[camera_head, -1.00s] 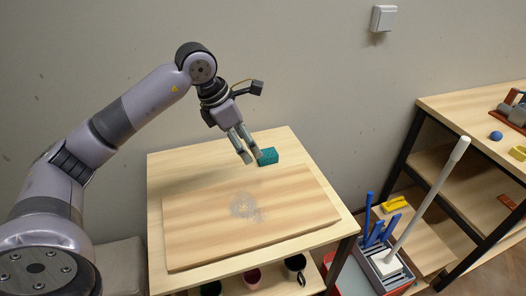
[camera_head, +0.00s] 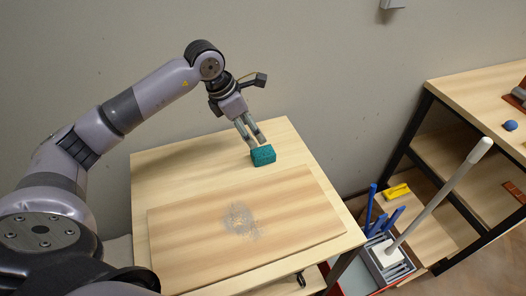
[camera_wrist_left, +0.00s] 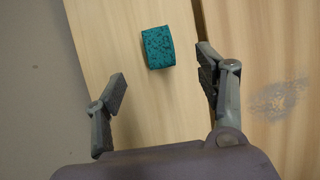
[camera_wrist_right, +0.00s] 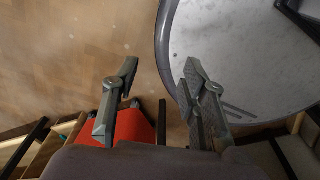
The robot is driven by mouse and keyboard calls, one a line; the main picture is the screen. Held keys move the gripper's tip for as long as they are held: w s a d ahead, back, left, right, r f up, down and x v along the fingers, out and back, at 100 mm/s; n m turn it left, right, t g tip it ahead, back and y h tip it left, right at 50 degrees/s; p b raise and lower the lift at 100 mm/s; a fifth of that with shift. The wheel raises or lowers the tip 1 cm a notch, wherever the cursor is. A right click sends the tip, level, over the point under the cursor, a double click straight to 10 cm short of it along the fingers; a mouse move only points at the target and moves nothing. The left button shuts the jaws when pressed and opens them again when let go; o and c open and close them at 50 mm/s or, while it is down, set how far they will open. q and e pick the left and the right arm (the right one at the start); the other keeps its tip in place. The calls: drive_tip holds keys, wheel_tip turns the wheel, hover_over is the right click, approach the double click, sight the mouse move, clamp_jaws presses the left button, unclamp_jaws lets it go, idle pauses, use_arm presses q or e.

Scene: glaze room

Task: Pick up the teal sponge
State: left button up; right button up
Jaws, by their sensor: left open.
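The teal sponge (camera_head: 263,155) is a small speckled block on the light wooden table (camera_head: 165,168), behind the raised board. It also shows in the left wrist view (camera_wrist_left: 158,47), ahead of the fingers and between their lines. My left gripper (camera_head: 256,143) is open and empty, its fingertips just above and behind the sponge in the head view. In the left wrist view the open fingers (camera_wrist_left: 163,85) stand wide apart with bare table between them. My right gripper (camera_wrist_right: 160,85) shows only in its wrist view, fingers apart and nothing between them.
A wooden board (camera_head: 190,225) with a pale grey smudge covers the table's front. A grey caddy (camera_head: 383,262) with blue-handled tools and a white-handled tool stands right of the table. A shelf unit (camera_head: 470,185) is further right. The wall is close behind the table.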

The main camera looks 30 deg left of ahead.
use_arm(q)
drive_tip(key=p, duration=0.1)
hover_over(263, 151)
drive_tip(key=s+a, duration=0.1)
drive_tip(key=f, duration=0.5)
drive_tip(key=shift+s, duration=0.2)
drive_tip(key=shift+w+f, duration=0.15)
drive_tip(key=shift+f, duration=0.3)
drive_tip(key=shift+d+f+p, duration=0.1)
drive_tip(key=shift+f+p, duration=0.15)
drive_tip(key=shift+p, duration=0.15)
drive_tip(key=p+x, duration=0.1)
drive_tip(key=x, duration=0.2)
drive_tip(key=shift+f+p, duration=0.35)
drive_tip(key=shift+w+f, duration=0.15)
drive_tip(key=shift+f, duration=0.4)
use_arm(e)
drive_tip(key=r, duration=0.2)
drive_tip(key=w+r, duration=0.1)
drive_tip(key=r, duration=0.1)
drive_tip(key=shift+a+r, duration=0.1)
drive_tip(key=shift+a, duration=0.25)
use_arm(q)
drive_tip(key=shift+c, duration=0.5)
use_arm(e)
drive_tip(key=shift+d, duration=0.1)
use_arm(q)
drive_tip(key=c, duration=0.9)
use_arm(e)
drive_tip(key=shift+d, duration=0.3)
